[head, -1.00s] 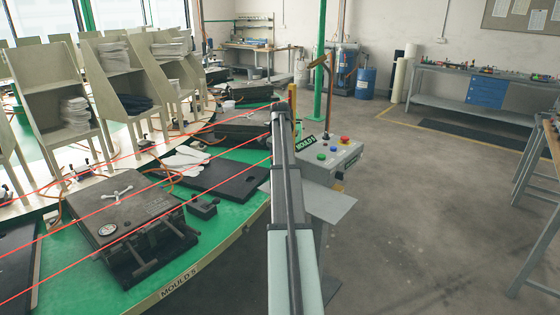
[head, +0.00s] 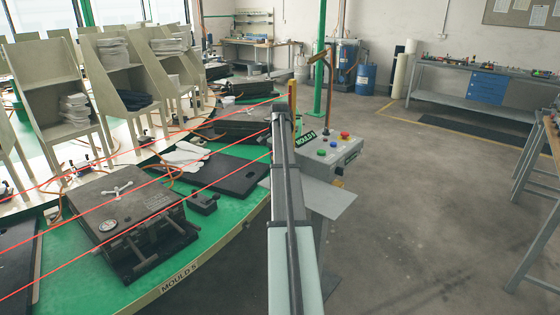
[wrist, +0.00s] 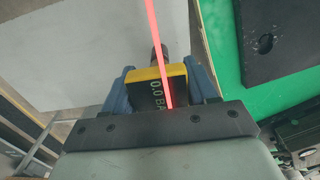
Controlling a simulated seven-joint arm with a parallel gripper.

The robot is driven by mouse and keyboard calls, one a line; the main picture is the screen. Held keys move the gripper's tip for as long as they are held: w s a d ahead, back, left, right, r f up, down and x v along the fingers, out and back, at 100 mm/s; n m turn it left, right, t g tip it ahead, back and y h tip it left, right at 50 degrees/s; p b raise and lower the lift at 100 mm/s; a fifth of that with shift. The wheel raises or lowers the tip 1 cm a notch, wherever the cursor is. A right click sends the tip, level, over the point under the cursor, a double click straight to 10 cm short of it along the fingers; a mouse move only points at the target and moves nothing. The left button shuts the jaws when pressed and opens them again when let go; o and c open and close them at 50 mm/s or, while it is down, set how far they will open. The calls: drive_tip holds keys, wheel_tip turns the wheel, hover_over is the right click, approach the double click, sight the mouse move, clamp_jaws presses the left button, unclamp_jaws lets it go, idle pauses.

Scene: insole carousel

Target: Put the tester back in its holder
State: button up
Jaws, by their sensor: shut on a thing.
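The tester (wrist: 158,90) is a small yellow-and-black device with a display that reads "0.0 BA" and a dark round fitting at its far end. In the wrist view my gripper (wrist: 163,76) is shut on it, with a blue finger on each side. The tester is above or near a pale grey plate, and I cannot tell the gap. In the head view my arm reaches forward and hides most of the gripper (head: 283,108). I cannot make out the tester's holder in either view.
Red beams (head: 140,187) cross over the green carousel (head: 225,222) at left, which carries dark moulds (head: 120,207). A control box (head: 335,152) with coloured buttons and a grey shelf plate (head: 325,200) stand right of my arm. The floor (head: 420,210) farther right is clear.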

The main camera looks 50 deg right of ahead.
drive_tip(key=shift+f, duration=0.5)
drive_tip(key=o, duration=1.5)
drive_tip(key=shift+r, duration=0.15)
wheel_tip(320, 180, up, 14)
drive_tip(key=shift+f, duration=0.25)
